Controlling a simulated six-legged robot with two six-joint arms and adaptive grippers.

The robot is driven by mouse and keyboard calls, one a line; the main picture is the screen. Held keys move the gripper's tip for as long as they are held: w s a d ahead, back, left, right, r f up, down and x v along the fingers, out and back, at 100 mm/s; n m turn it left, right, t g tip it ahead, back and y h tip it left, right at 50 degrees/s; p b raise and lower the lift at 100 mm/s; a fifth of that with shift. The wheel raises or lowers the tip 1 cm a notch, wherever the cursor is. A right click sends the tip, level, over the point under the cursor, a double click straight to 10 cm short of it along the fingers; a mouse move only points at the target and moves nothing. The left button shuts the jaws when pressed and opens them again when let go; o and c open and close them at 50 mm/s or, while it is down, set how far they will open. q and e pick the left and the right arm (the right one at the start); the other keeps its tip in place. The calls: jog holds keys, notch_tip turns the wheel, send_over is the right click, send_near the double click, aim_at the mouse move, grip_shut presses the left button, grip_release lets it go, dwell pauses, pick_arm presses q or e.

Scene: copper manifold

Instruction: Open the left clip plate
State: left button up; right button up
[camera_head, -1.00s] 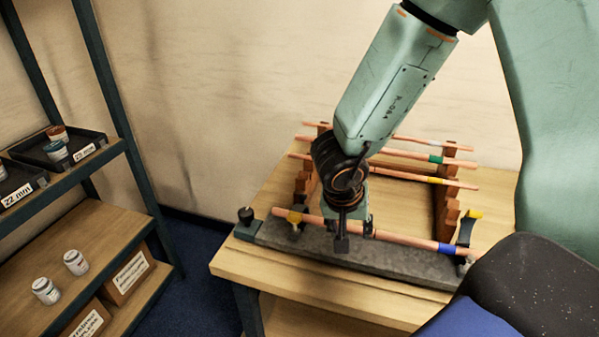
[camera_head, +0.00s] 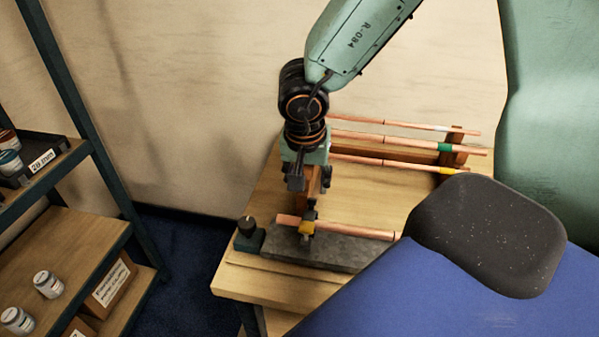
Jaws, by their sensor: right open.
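The left clip plate (camera_head: 307,228) is a small yellow-marked piece over the left end of the front copper pipe (camera_head: 350,229). It looks closed across the pipe, though the gripper partly covers it. The pipe lies along a grey base block (camera_head: 335,255) on the wooden bench. My right gripper (camera_head: 310,206) points down from the wrist, open, just above and behind the clip plate. I cannot tell whether its fingers touch the plate. The right end of the pipe and block is hidden. My left gripper is not in view.
A shelf (camera_head: 62,255) with jars and boxes stands left, across a floor gap.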

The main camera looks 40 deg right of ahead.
aim_at(310, 199)
jog(key=shift+a, duration=0.1)
jog(key=shift+s, duration=0.3)
jog(key=shift+s+d+f+b, duration=0.2)
jog(key=shift+d+b, duration=0.1)
jog(key=shift+b, duration=0.15)
jog(key=shift+d+f+b, duration=0.2)
jog(key=shift+f+b, duration=0.1)
jog(key=shift+b, duration=0.05)
jog(key=b+x, duration=0.2)
jog(key=b, duration=0.1)
jog(key=b+x, duration=0.1)
jog(key=b, duration=0.1)
jog(key=shift+w+a+f, duration=0.3)
jog(key=shift+f, duration=0.05)
jog(key=shift+s+d+f, duration=0.15)
jog(key=shift+d+f, duration=0.05)
jog(key=shift+f, duration=0.05)
jog(key=shift+d+f+p, duration=0.3)
jog(key=shift+d+f, duration=0.1)
jog(key=shift+f, duration=0.4)
jog(key=shift+w+f, duration=0.45)
jog(key=shift+w, duration=0.05)
jog(key=shift+a, duration=0.2)
